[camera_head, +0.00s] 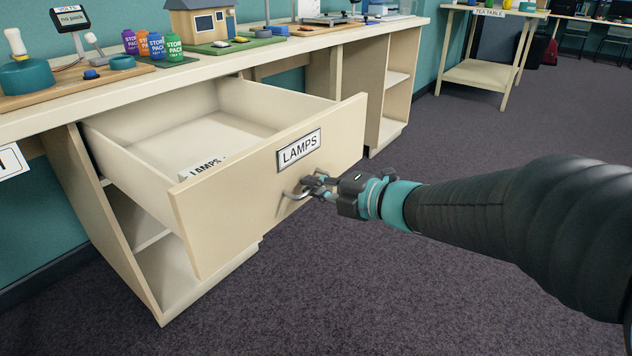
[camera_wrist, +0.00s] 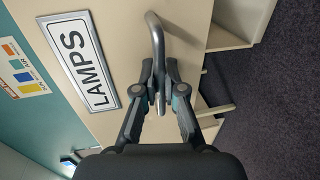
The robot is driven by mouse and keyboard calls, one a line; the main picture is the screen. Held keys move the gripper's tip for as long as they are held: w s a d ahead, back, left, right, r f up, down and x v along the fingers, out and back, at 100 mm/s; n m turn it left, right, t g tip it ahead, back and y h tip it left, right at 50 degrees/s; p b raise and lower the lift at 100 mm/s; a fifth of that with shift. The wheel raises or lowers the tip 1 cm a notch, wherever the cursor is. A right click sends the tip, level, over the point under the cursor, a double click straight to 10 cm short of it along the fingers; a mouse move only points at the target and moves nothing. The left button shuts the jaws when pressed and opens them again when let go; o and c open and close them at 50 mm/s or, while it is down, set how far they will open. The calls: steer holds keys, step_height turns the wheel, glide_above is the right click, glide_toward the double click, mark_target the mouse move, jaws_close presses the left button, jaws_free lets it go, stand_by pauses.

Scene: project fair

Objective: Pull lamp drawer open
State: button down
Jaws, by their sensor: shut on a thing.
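The lamp drawer (camera_head: 260,185) is pulled out from the bench, with its inside showing. Its front carries a framed LAMPS label (camera_head: 299,148), also seen in the wrist view (camera_wrist: 80,62). A small LAMPS tag (camera_head: 204,168) lies inside the drawer, partly hidden by the front panel; the rest of the visible drawer floor is bare. The curved metal handle (camera_head: 293,194) is below the label. My gripper (camera_head: 318,185) is shut on this handle; in the wrist view both fingers (camera_wrist: 158,97) close around the bar (camera_wrist: 156,40).
The bench top (camera_head: 215,62) holds several coloured storage packs (camera_head: 157,44), a model house (camera_head: 203,20) and a teal round device (camera_head: 27,76). Open shelves (camera_head: 150,240) sit below the drawer. A tea table (camera_head: 485,75) stands at the back right. Carpet (camera_head: 330,290) in front is clear.

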steer(key=c, duration=1.3)
jaws_free()
steer(key=shift+o, duration=0.2)
steer(key=shift+d, duration=0.1)
steer(key=v, duration=1.2)
steer(key=shift+f, duration=0.1)
